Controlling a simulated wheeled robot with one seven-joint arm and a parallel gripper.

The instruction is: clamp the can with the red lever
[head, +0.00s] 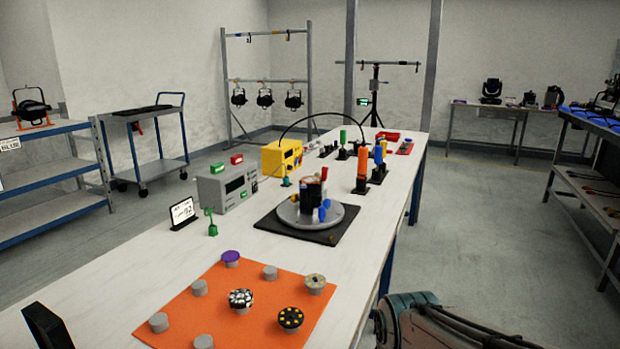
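A round grey turntable (290,217) lies on a black mat (268,224) on the long white table. A cluster of dark upright pieces (311,195) stands on it, with a small red part (324,173) at the top and blue parts (323,212) at the right. The cluster is too small to tell a can or a lever clearly. Three black par cans (264,97) hang from a rack at the back, and another par can (32,106) sits on an orange-red stand on the left shelf. My arm shows at the bottom right; my gripper is not in view.
An orange mat (232,288) with several round pieces covers the near table. A grey box (226,186), a yellow box (281,157) and a small sign (182,213) stand along the left edge. Orange, blue and green upright pieces (361,172) stand beyond the turntable. Floor right of the table is clear.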

